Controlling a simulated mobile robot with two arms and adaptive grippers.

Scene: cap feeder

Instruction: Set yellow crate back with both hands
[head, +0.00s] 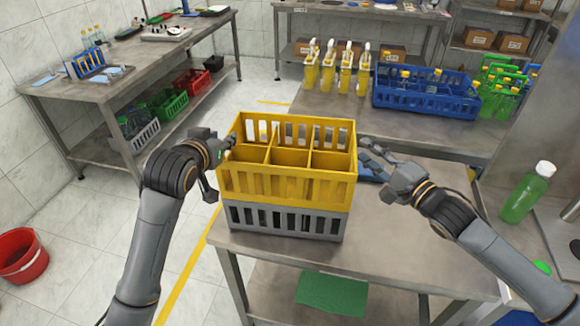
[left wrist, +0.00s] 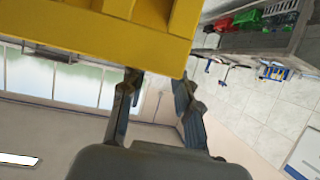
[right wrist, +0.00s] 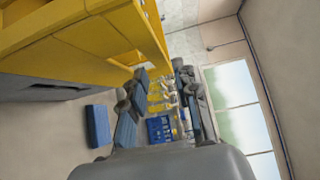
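The yellow crate (head: 287,186) is divided into compartments that look empty. It sits upright on a grey crate (head: 284,221) at the left end of the near steel table. My left gripper (head: 222,160) is at the crate's left side; its fingers are spread in the left wrist view (left wrist: 158,82), close to the yellow wall (left wrist: 110,35). My right gripper (head: 366,157) is just right of the crate, its fingers apart and empty in the right wrist view (right wrist: 160,75). The yellow wall (right wrist: 60,35) is beside it. I cannot tell whether either gripper touches the crate.
Behind, a blue crate (head: 425,106) with bottles and several yellow pump bottles (head: 345,75) stand on the steel table. A green bottle (head: 527,192) is at the right. A blue object (right wrist: 97,125) lies near my right gripper. A red bucket (head: 22,254) stands on the floor.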

